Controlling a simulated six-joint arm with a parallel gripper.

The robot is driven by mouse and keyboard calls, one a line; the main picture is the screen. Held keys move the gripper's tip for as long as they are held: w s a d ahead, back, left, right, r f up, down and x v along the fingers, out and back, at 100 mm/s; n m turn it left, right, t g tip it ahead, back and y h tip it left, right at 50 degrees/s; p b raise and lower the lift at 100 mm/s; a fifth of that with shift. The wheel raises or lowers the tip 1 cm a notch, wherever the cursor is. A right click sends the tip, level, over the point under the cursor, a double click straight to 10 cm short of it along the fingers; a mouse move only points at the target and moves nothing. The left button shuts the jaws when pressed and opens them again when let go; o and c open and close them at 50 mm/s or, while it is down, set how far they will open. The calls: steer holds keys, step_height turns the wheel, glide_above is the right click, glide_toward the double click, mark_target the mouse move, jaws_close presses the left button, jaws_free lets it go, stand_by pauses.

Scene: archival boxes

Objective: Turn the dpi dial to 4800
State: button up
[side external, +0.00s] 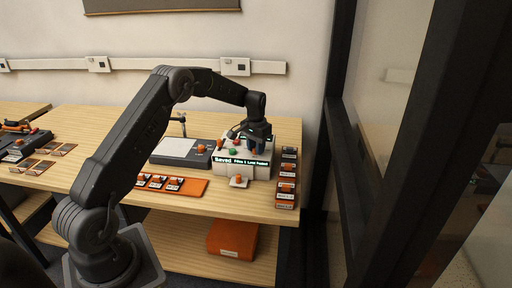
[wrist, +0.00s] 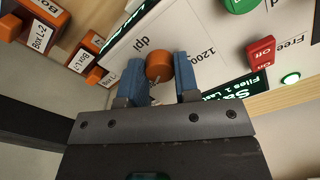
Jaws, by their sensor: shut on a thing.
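The dpi dial (wrist: 159,66) is an orange round knob on the white panel of the control box (side external: 229,170). In the wrist view, my gripper (wrist: 158,76) has its two blue fingers on either side of the knob, shut on it. The printed "dpi" and "1200" show near the dial; no 4800 mark can be read, and the pointer's setting cannot be told. In the side view, my gripper (side external: 259,142) reaches down onto the box top and hides the dial. The front display (side external: 243,161) begins with "Saved".
A red switch (wrist: 261,51) and a green button (wrist: 240,4) sit near the dial. Labelled boxes (side external: 286,189) stand in a column right of the control box. A flat scanner (side external: 178,150) and an orange tray (side external: 193,187) lie to its left. An orange box (side external: 232,240) is on the lower shelf.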

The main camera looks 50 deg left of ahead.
steer(key=o, duration=0.9)
step_height(320, 180, up, 14)
steer(key=shift+f, duration=0.1)
stand_by(0.4)
